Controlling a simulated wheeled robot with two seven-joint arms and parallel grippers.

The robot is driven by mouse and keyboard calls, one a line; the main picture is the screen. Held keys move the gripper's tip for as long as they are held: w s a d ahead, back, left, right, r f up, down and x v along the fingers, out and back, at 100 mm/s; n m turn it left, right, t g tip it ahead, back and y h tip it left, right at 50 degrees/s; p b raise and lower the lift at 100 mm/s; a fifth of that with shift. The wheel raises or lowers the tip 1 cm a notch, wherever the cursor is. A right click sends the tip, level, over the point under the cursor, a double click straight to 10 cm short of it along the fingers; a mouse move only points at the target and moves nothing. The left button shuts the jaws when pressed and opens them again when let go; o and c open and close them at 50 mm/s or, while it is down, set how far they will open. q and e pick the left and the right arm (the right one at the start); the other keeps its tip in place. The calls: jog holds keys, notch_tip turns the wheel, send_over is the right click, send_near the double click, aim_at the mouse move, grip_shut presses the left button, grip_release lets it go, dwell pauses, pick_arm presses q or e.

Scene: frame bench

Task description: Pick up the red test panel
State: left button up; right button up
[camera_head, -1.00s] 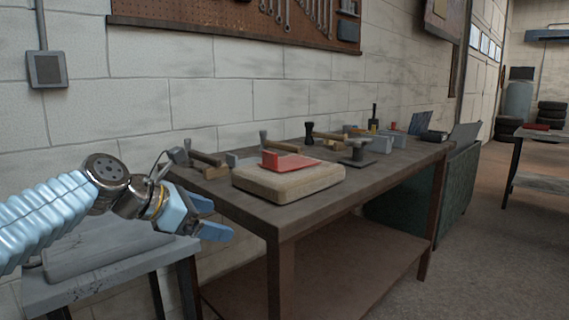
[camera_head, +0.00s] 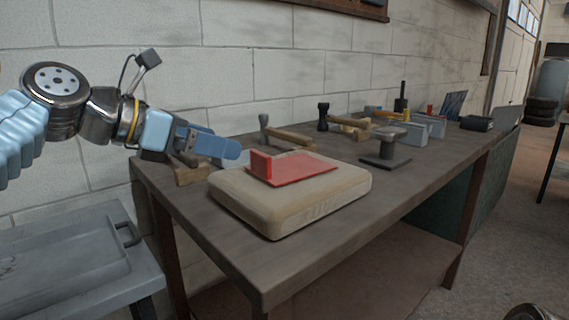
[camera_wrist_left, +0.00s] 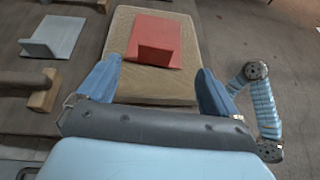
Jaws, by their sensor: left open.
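The red test panel (camera_head: 298,168) lies on a thick tan block (camera_head: 283,212) near the left end of the workbench. It has a flat plate and a short upright tab at its left end. My left gripper (camera_head: 236,150) is left of the panel, close to the tab and apart from it. In the left wrist view the red panel (camera_wrist_left: 156,40) lies ahead of the open, empty fingers (camera_wrist_left: 158,88), with its tab toward me. A small part of my right arm (camera_wrist_left: 262,100) shows in the left wrist view; its gripper is not visible.
A grey angled panel (camera_wrist_left: 54,37) and a wooden-handled tool (camera_head: 196,170) lie left of the block. A dark metal stand (camera_head: 388,145) is to its right. More tools and panels line the bench (camera_head: 262,262) farther back. A grey table (camera_head: 75,262) stands at lower left.

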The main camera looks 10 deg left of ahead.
aim_at(258, 157)
pick_arm(q)
jog(key=x, duration=0.6)
jog(key=shift+a, duration=0.1)
jog(key=x, duration=0.3)
jog(key=f+x, duration=0.1)
jog(key=x, duration=0.1)
jog(key=shift+w+a+f+b, duration=0.1)
jog(key=shift+a+b, duration=0.05)
jog(key=shift+b, duration=0.15)
jog(key=c, duration=1.2)
jog(key=shift+c, duration=0.2)
